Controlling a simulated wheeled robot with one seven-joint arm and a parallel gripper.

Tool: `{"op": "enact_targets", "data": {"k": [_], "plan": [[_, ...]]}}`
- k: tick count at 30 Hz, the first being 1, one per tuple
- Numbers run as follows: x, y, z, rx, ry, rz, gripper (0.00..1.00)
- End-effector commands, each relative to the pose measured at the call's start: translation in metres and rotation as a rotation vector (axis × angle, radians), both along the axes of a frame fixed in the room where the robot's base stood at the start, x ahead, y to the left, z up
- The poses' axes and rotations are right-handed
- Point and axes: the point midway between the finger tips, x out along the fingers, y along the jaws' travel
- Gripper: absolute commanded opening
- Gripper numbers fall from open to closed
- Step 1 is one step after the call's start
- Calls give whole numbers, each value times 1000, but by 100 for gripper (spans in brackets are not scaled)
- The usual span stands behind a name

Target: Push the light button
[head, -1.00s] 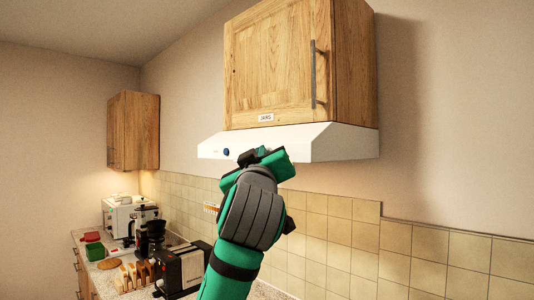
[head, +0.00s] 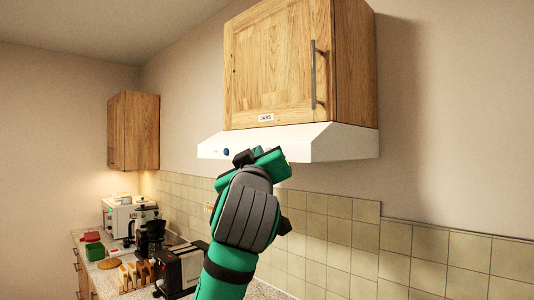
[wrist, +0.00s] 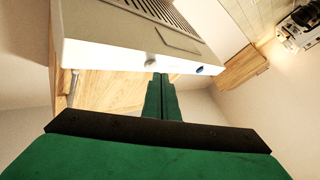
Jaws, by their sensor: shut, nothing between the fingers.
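The white range hood (head: 320,143) is mounted under a wooden cabinet. Its front edge carries a blue round button (head: 226,152), which also shows in the wrist view (wrist: 208,70). A pale grey round button (wrist: 151,60) sits to the left of it in the wrist view; my arm hides it in the head view. I cannot read which one is the light button. My gripper (wrist: 160,76) is shut and empty. Its tips point at the hood's front edge, just below and right of the grey button in the wrist view. I cannot tell whether they touch.
The wooden cabinet (head: 270,70) with a JARS label is above the hood. A smaller cabinet (head: 133,130) hangs at the far left. Below, the counter holds a toaster (head: 181,270), a coffee maker (head: 152,235) and a white microwave (head: 121,214). The air in front of the hood's right part is clear.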

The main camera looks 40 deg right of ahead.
Motion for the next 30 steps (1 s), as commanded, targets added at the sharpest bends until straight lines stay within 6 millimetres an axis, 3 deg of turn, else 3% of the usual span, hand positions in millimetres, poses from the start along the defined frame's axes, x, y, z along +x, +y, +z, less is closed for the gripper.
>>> {"op": "enact_targets", "data": {"k": [11, 30], "plan": [[0, 5, 0, -1, -1, 0, 0], [-5, 57, 1, 0, -2, 0, 0]]}}
